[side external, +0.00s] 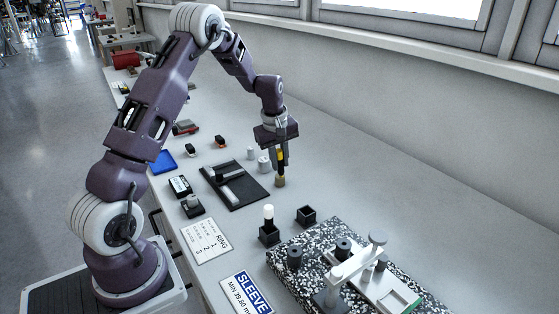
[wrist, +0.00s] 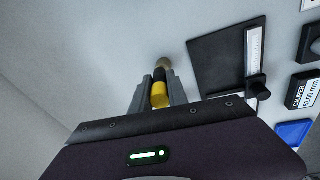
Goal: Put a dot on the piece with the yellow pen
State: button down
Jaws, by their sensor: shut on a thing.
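My gripper (side external: 281,150) points down over the bench beside the black mat and is shut on the yellow pen (side external: 281,158), which has a black and yellow body and hangs about upright. In the wrist view, the yellow pen (wrist: 159,92) sits between the two fingers of my gripper (wrist: 158,98). A small tan-grey cylindrical piece (side external: 279,183) is at the pen's lower end; the piece (wrist: 165,63) also shows in the wrist view just beyond the pen. I cannot tell whether the pen touches it.
The black mat (side external: 250,198) with a measuring tool lies left of my gripper. Two pale cylinders (side external: 264,165) stand close by. A white-topped item stands in a black holder (side external: 269,234); an empty black holder (side external: 306,216) is beside it. A speckled plate (side external: 290,277) carries a gauge stand.

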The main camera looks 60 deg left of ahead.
aim_at(280, 150)
jog(key=shift+f, duration=0.1)
jog(key=shift+w+a+v, duration=0.1)
jog(key=shift+w+v, duration=0.1)
jog(key=shift+v, duration=0.95)
jog(key=shift+w+a+v, duration=0.15)
jog(key=shift+w+v, duration=0.05)
jog(key=shift+v, duration=0.95)
jog(key=shift+w+a+v, duration=0.1)
jog(key=shift+w+v, duration=0.1)
jog(key=shift+v, duration=1)
